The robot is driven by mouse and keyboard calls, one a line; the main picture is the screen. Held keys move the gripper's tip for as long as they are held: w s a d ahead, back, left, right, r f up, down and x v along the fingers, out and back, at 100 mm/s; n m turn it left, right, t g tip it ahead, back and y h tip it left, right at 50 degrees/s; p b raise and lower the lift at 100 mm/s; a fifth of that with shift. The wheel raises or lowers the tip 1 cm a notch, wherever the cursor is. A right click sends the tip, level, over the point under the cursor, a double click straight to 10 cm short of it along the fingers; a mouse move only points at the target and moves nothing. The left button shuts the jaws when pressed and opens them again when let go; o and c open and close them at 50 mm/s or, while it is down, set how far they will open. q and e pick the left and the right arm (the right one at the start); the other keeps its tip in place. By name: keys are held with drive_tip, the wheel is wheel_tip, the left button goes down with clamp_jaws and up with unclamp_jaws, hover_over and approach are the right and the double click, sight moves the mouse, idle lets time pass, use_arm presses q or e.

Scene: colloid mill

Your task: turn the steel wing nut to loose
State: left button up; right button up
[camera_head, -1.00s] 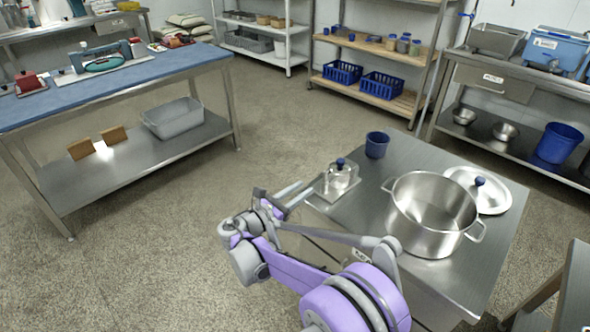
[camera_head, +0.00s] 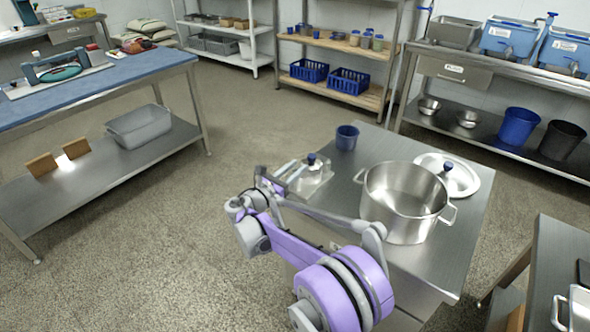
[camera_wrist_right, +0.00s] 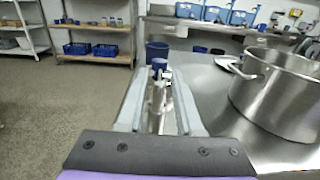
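A small steel device with a blue knob (camera_head: 312,159) stands on a flat plate at the left edge of the steel table (camera_head: 345,207). In the right wrist view the blue knob (camera_wrist_right: 159,64) shows above a steel upright part (camera_wrist_right: 158,98), between the fingers in the picture. I cannot make out the wing nut's shape. My right gripper (camera_head: 286,172) points at the device from its left side. Its two fingers (camera_wrist_right: 157,105) are apart, and nothing is seen gripped. Whether they touch the device I cannot tell. My left gripper is not in view.
A large steel pot (camera_head: 403,212), a lid with a blue knob (camera_head: 462,180) and a blue cup (camera_head: 346,138) stand on the same table. A blue-topped bench (camera_head: 150,66) is at the left. The floor between is clear.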

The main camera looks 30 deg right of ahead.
clamp_jaws()
drive_tip(key=shift+n+t, duration=0.3)
drive_tip(key=shift+t, duration=0.1)
drive_tip(key=n+t+y, duration=0.2)
drive_tip(key=t, duration=0.1)
drive_tip(key=n+t+y, duration=0.1)
drive_tip(key=shift+s+d+p, duration=0.15)
drive_tip(key=shift+s+p, duration=0.15)
drive_tip(key=shift+p, duration=0.05)
drive_tip(key=shift+r+n+t+y+p, duration=0.1)
drive_tip(key=shift+n+t+y+p, duration=0.3)
drive_tip(key=shift+n+t+y, duration=0.65)
drive_tip(key=shift+n+t+y+p, duration=0.6)
drive_tip(key=shift+n+t+y, duration=0.05)
drive_tip(key=shift+y, duration=0.2)
drive_tip(key=shift+d+n+t+y+p, duration=0.1)
drive_tip(key=shift+n+t+y+p, duration=0.8)
drive_tip(key=shift+y+p, duration=0.55)
